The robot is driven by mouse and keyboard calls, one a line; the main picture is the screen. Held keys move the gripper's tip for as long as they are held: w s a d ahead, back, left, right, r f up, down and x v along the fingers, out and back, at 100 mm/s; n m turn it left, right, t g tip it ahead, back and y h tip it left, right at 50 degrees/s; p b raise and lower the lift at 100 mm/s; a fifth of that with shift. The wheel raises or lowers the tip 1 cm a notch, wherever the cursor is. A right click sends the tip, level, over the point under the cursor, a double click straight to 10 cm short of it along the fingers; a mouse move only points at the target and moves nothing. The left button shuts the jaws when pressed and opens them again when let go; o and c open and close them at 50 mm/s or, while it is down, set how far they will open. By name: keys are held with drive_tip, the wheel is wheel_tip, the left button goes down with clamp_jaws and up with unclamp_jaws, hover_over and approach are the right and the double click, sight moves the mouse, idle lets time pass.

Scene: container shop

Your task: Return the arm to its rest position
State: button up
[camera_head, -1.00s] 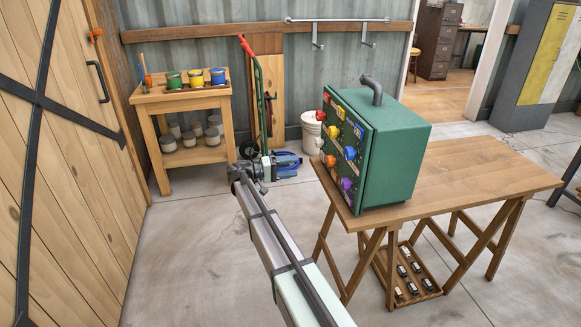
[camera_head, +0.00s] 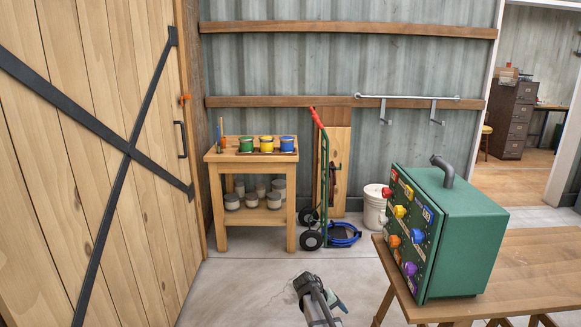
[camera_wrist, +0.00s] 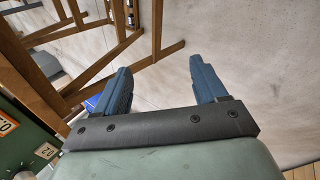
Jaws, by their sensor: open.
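My gripper (camera_wrist: 158,74) shows in the wrist view with its two blue fingers apart and nothing between them. Pale floor lies beyond the fingers. In the head view part of my arm (camera_head: 318,300) shows low in the middle, over the floor left of the wooden table (camera_head: 530,270). Part of a green surface with number labels shows at the lower left of the wrist view (camera_wrist: 30,148).
A wooden stand (camera_head: 250,157) with paint cans is at the back wall. A hand truck (camera_head: 326,170) with blue hose and a white bucket (camera_head: 374,208) stand right of it. A wooden door (camera_head: 100,200) fills the left. Floor (camera_head: 240,285) between door and table is clear.

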drive_tip(key=s+a+f+g+y, duration=0.2)
drive_tip(key=s+f+y, duration=0.1)
drive_tip(key=s+f, duration=0.85)
drive_tip(key=s+d+f+m+g+y, duration=0.1)
drive_tip(key=s+f, duration=0.3)
drive_tip(key=s, duration=1)
drive_tip(key=s+d+f+m+g+y, duration=0.1)
drive_tip(key=s+f+g, duration=0.2)
drive_tip(key=s, duration=1.1)
drive_tip(key=s+d+f+m+g+y, duration=0.1)
drive_tip(key=s+f, duration=0.4)
drive_tip(key=s, duration=0.9)
drive_tip(key=shift+s+d+f+g+y, duration=0.2)
drive_tip(key=shift+s+f+g+y, duration=0.15)
drive_tip(key=shift+g, duration=0.35)
